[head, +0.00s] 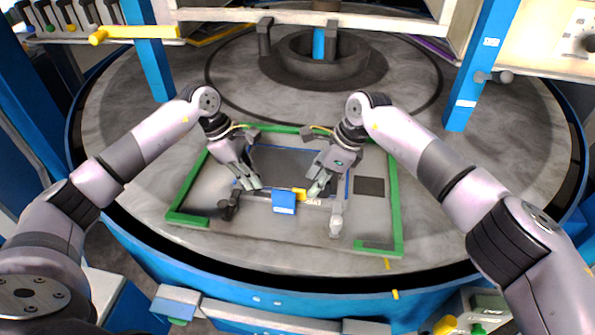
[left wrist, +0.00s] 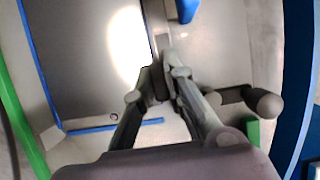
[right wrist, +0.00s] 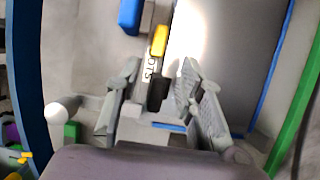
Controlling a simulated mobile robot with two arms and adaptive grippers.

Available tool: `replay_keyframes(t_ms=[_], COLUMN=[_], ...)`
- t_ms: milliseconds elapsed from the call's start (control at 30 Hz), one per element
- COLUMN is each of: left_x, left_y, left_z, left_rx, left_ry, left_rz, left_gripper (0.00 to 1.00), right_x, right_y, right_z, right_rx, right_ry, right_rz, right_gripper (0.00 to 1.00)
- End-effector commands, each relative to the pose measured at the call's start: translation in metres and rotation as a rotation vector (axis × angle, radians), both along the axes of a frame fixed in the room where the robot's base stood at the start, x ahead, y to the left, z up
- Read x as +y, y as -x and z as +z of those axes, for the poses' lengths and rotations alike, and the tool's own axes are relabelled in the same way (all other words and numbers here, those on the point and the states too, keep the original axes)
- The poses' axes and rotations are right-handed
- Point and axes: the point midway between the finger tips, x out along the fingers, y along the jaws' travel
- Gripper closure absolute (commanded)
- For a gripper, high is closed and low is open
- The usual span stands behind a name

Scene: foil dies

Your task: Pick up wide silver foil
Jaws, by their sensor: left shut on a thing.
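My left gripper (head: 254,184) is shut on the end of a narrow grey strip (left wrist: 160,40) at the near edge of the dark grey plate (head: 290,165). The plate has blue border lines and a bright glare in both wrist views. I cannot tell whether the strip or the plate is the wide silver foil. My right gripper (head: 318,188) is at the near right of the plate, its fingers apart. In the right wrist view, a yellow block (right wrist: 159,40) and a lettered label (right wrist: 150,68) show by its fingertips; contact is unclear.
A blue block (head: 284,202) sits just in front, between the grippers. A black post (head: 229,205) and a pale post (head: 336,218) stand at the near side. A green frame (head: 397,200) surrounds the work area. A small dark rectangle (head: 369,186) lies at the right.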

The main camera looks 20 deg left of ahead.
Motion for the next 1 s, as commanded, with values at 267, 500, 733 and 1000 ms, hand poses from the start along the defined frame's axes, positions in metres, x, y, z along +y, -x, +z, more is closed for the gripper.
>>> replay_keyframes(t_ms=[267,500,733,1000], left_x=[0.0004,0.0005,0.0004,0.0004], left_y=[-0.0002,-0.0002,-0.0002,-0.0003], left_z=[0.0001,0.0002,0.0002,0.0003], left_rx=[-0.001,-0.001,-0.001,-0.001], left_ry=[0.000,0.000,0.000,0.000], left_rz=[0.000,0.001,0.000,0.000], left_gripper=[1.00,1.00,1.00,1.00], right_x=[0.0034,0.0033,0.0032,0.0032], right_y=[0.0007,0.0007,0.0007,0.0006], right_z=[-0.0089,-0.0087,-0.0085,-0.0084], right_rx=[-0.001,-0.001,-0.001,-0.001], right_ry=[0.000,0.000,0.000,0.000], right_rz=[0.000,0.000,0.000,-0.001], right_gripper=[0.65,0.76,0.92,1.00])
